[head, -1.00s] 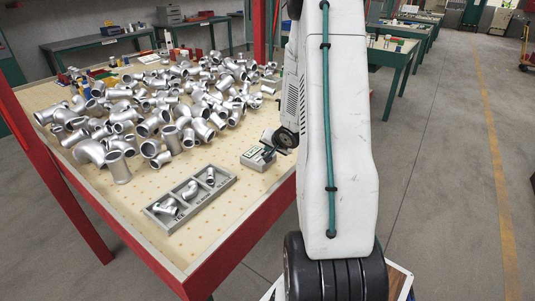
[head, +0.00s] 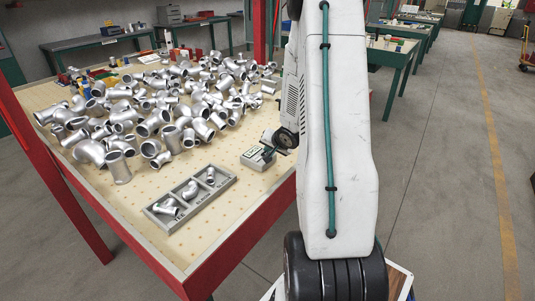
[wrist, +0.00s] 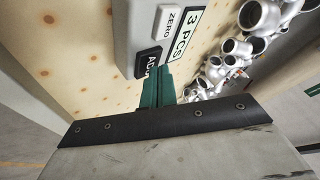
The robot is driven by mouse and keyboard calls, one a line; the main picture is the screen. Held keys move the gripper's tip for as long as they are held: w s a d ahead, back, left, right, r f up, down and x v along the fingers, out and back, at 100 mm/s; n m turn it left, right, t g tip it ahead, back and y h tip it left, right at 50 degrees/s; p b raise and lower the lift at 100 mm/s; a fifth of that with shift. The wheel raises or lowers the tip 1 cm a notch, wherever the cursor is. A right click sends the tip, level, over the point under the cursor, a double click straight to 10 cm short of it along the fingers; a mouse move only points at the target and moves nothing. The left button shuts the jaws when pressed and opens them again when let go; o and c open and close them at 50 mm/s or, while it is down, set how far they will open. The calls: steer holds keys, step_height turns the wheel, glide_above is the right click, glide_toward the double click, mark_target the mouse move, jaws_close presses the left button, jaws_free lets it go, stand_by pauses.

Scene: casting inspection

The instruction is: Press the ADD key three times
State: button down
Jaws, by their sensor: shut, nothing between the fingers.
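The counter box (head: 257,161) is a small light grey unit on the table's near right part. In the wrist view its display (wrist: 187,35) reads "3 PCS". Below the display are a white ZERO key (wrist: 168,21) and a dark-framed ADD key (wrist: 149,62). My gripper (wrist: 156,70) has green fingers, shut together and empty. Its tips are at the ADD key and cover the end of its label. I cannot tell whether they touch or press it. In the head view my gripper (head: 268,153) is over the box.
A grey sectioned tray (head: 227,184) with several metal fittings stands left of the box. A large heap of silvery pipe fittings (head: 150,122) covers the table's middle and back. The perforated tabletop (head: 125,205) is bare along its near left side. A red post (head: 60,175) stands at the left.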

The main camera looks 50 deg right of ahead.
steer(key=shift+r, duration=0.5)
steer(key=shift+r, duration=2.55)
